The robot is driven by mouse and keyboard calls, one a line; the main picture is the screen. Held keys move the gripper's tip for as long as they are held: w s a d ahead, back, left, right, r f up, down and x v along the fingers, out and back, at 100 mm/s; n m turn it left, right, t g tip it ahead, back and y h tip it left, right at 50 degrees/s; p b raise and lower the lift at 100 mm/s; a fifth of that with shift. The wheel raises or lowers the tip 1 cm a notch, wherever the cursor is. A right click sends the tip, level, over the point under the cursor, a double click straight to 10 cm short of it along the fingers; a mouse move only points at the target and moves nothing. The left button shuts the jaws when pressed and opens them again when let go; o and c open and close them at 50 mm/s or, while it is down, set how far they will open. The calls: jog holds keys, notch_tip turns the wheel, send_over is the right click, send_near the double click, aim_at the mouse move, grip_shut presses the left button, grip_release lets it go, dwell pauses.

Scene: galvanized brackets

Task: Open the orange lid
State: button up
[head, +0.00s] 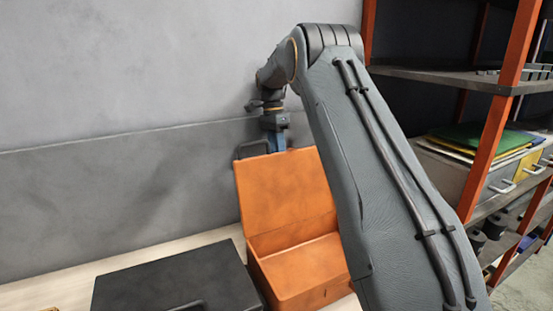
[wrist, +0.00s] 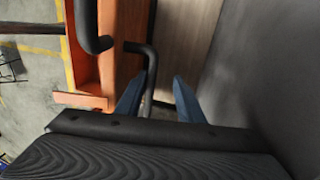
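The orange box (head: 300,280) stands on the light table, and its orange lid (head: 287,190) is raised, leaning back towards the wall. A dark handle (head: 252,148) shows at the lid's top edge. My gripper (head: 275,142) is at that top edge, pointing down, just behind it in the head view. In the wrist view my gripper (wrist: 159,82) has its two blue fingers apart, with a dark bent handle (wrist: 150,65) running between them. Contact with the handle cannot be told. An orange part of the box or lid (wrist: 120,40) lies left of the fingers.
A black box (head: 180,280) with a dark handle stands left of the orange one. A grey wall (head: 120,80) is close behind. An orange-post shelf rack (head: 490,130) with folders and bins stands to the right.

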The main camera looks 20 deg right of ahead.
jog(key=shift+w+r, duration=0.1)
jog(key=shift+r, duration=0.05)
jog(key=b+v, duration=0.2)
jog(key=v, duration=0.5)
jog(key=shift+r, duration=0.35)
dwell(0.4)
